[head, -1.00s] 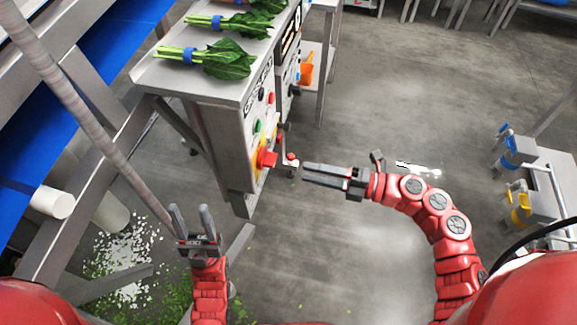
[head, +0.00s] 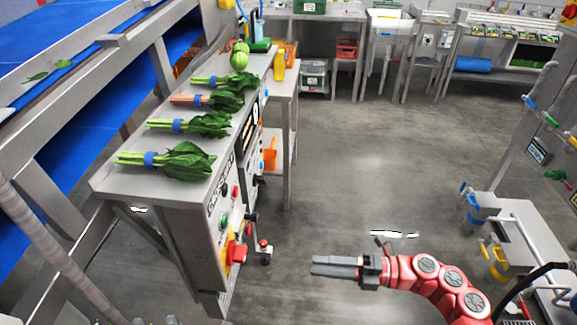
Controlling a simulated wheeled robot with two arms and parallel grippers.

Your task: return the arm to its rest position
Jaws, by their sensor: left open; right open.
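My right gripper (head: 315,265) is in the lower middle of the head view, on a red arm that comes in from the right. Its two grey fingers point left with a narrow gap between them and nothing in it. It hangs over open floor, to the right of the steel machine (head: 195,240) and apart from it. My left gripper and arm are out of view.
Several bunches of greens (head: 185,161) lie on the machine's steel top. A red button (head: 236,253) and small levers stick out towards my gripper. A blue conveyor (head: 90,137) runs at left. A pipe stand (head: 520,235) is at right. Middle floor is clear.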

